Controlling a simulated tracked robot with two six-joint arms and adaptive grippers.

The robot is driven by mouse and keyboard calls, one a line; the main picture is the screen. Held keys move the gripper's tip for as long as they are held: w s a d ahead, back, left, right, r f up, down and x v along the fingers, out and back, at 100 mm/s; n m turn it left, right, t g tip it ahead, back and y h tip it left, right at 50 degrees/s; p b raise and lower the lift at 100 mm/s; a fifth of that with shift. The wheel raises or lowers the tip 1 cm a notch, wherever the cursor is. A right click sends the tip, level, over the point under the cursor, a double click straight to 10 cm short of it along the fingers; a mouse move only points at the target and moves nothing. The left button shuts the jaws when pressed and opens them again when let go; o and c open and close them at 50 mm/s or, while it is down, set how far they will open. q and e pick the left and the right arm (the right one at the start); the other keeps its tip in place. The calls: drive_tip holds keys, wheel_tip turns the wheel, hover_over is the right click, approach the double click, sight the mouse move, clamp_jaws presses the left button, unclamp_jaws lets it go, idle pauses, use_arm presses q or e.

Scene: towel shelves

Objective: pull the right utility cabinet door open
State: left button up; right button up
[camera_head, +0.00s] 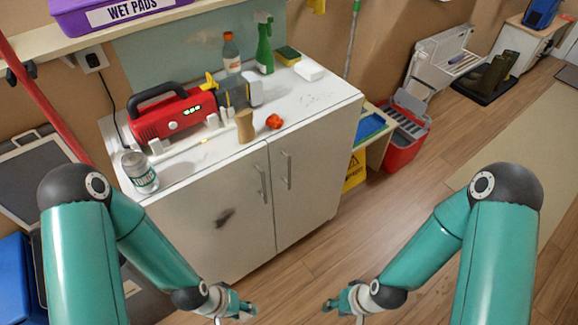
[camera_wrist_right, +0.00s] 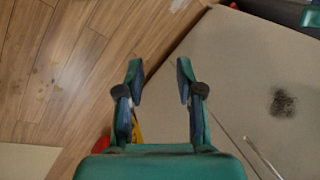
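The white utility cabinet has two closed doors. The right door (camera_head: 312,185) carries a vertical metal handle (camera_head: 287,170) beside the middle seam. The left door (camera_head: 215,220) has its own handle (camera_head: 262,185) and a dark smudge. My right gripper (camera_head: 339,304) is low in front of the cabinet, to the right of and apart from the right door's handle. In the right wrist view it is open and empty (camera_wrist_right: 160,78). One handle (camera_wrist_right: 262,156) shows there at the lower right. My left gripper (camera_head: 238,305) is low before the left door; its fingers are too small to judge.
The cabinet top (camera_head: 320,98) holds a red machine (camera_head: 172,116), a can (camera_head: 140,172), bottles and sponges. A yellow sign (camera_head: 354,172) and a red toolbox (camera_head: 405,130) stand to the right. The wooden floor (camera_head: 400,215) in front is clear.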

drive_tip(key=w+f+n+t+b, duration=0.2)
drive_tip(key=w+f+t+b, duration=0.15)
drive_tip(key=w+b, duration=0.75)
drive_tip(key=n+t+y+b, duration=0.45)
drive_tip(key=t+b, duration=0.75)
drive_tip(key=b, duration=1)
approach(290, 168)
drive_tip(key=shift+n+h, duration=0.25)
drive_tip(key=shift+h, duration=0.2)
drive_tip(key=x, duration=0.5)
drive_tip(key=b+x, duration=0.1)
drive_tip(key=x, duration=0.4)
drive_tip(key=shift+w+a+r, duration=0.2)
drive_tip(key=shift+w+a, duration=0.05)
drive_tip(key=shift+a, duration=0.1)
clamp_jaws()
